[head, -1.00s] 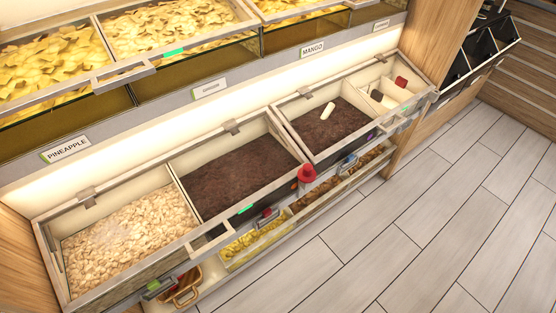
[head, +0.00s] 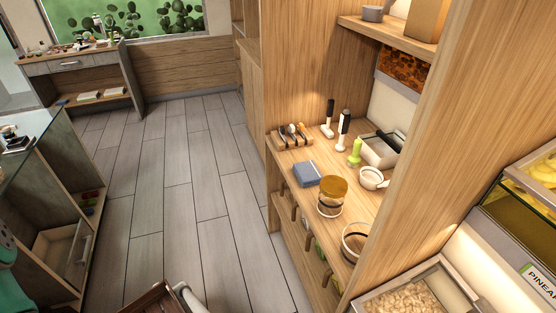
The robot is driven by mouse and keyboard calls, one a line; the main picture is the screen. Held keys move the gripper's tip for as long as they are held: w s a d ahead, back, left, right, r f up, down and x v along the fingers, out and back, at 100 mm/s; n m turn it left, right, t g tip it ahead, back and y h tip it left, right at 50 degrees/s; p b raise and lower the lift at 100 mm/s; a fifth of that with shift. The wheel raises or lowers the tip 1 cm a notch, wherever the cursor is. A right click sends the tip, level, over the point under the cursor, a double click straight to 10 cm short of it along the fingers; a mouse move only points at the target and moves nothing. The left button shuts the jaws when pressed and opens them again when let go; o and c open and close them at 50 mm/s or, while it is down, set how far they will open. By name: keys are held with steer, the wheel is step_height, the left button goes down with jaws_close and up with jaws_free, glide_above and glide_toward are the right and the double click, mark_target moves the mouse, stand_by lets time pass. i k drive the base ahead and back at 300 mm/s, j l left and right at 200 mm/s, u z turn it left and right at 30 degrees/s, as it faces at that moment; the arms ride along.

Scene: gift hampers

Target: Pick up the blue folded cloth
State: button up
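A blue folded cloth (head: 306,174) lies on the wooden counter (head: 290,153) of an alcove, right of the picture's middle and close to the counter's front edge. It looks like a small flat stack. A jar with an amber lid (head: 332,192) stands just in front of it to the right. A rack with several dark-handled tools (head: 292,136) sits behind it. My gripper is not in view.
A green bottle (head: 355,152), a white cup (head: 373,178) and a glass jar (head: 355,240) share the counter. A wooden side panel (head: 450,110) stands at the right.

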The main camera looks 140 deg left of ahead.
mark_target(308, 175)
steer(key=u, duration=0.45)
steer(key=i+u, duration=0.15)
steer(key=u, duration=0.75)
steer(key=i+u, duration=0.15)
steer(key=u, duration=0.3)
steer(key=l+u, duration=0.1)
steer(key=u, duration=0.35)
steer(key=i+l+u, duration=0.1)
steer(key=u, duration=0.8)
steer(key=l+u, duration=0.2)
steer(key=u, duration=0.3)
steer(key=z, duration=1.25)
steer(key=u, duration=1.3)
